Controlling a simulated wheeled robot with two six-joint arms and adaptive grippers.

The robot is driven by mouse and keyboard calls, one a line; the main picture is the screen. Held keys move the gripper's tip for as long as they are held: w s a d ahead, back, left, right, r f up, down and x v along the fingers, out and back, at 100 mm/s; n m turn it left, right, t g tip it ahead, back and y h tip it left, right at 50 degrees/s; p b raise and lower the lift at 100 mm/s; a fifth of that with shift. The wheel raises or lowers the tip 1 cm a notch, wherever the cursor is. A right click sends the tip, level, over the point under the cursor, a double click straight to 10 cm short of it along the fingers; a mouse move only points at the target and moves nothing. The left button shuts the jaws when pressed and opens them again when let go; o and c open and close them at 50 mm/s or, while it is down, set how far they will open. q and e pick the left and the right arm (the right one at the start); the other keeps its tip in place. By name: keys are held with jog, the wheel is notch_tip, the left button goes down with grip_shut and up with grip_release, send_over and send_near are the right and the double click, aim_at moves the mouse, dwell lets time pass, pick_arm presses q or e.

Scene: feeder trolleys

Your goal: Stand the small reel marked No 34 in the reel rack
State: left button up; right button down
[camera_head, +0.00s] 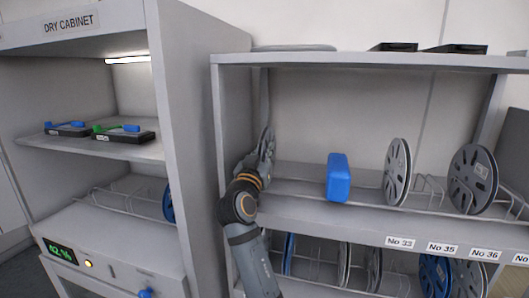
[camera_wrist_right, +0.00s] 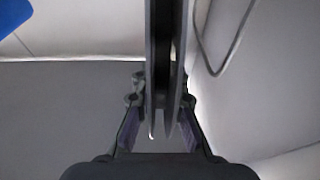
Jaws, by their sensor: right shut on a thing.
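My right gripper (camera_head: 257,166) is at the left end of the open shelf unit, shut on a grey reel (camera_head: 267,148) that stands upright, near the side wall. In the right wrist view the reel (camera_wrist_right: 163,50) is edge-on between the two fingers (camera_wrist_right: 160,100). Its marking cannot be read in either view. A wire reel rack (camera_head: 308,190) runs along the same shelf. I cannot tell whether the held reel touches the rack. My left gripper is not in view.
A blue block (camera_head: 338,178) and two grey reels, one mid-right (camera_head: 397,172) and one far right (camera_head: 473,180), stand on that shelf. Shelf labels include No 33 (camera_head: 399,242). More reels fill the shelf below. The dry cabinet (camera_head: 165,30) stands close on the left.

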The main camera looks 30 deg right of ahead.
jog(key=c, duration=1.3)
grip_release()
